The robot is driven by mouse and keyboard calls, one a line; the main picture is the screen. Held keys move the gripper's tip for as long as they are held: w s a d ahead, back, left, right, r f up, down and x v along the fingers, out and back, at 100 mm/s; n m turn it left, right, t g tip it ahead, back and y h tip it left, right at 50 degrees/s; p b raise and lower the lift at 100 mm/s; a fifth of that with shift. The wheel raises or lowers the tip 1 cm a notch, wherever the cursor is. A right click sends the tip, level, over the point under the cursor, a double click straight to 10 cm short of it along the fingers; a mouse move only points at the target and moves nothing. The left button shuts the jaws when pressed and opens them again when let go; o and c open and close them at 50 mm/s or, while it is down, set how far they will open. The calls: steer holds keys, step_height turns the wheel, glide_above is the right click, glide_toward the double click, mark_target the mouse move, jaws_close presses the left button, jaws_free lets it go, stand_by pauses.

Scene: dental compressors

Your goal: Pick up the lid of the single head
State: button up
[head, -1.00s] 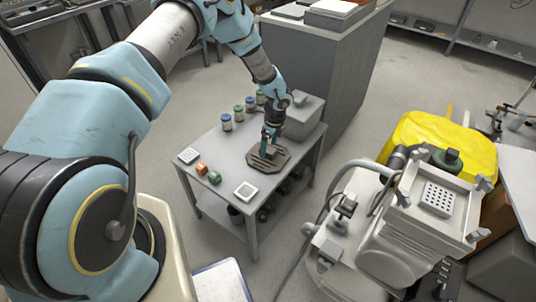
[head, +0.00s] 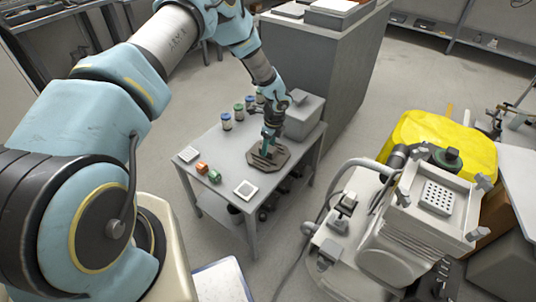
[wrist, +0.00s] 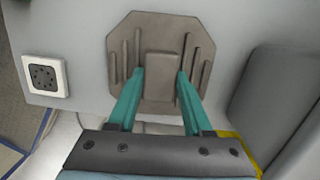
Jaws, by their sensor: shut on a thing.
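The lid (head: 280,158) is a brown-grey eight-sided plate with raised ribs and a central block. It is at the small grey table's top, near its right side. In the wrist view the lid (wrist: 160,88) fills the upper middle, face towards the camera. My gripper (head: 267,150) points down onto it. In the wrist view my gripper's (wrist: 160,72) two teal fingers stand on either side of the central block, shut on it. The lid's underside is hidden, so I cannot tell whether it touches the table.
A compressor machine (head: 400,240) stands to the right.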

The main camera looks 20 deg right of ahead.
jaws_close()
steer(key=shift+r, duration=0.1)
stand_by(0.7)
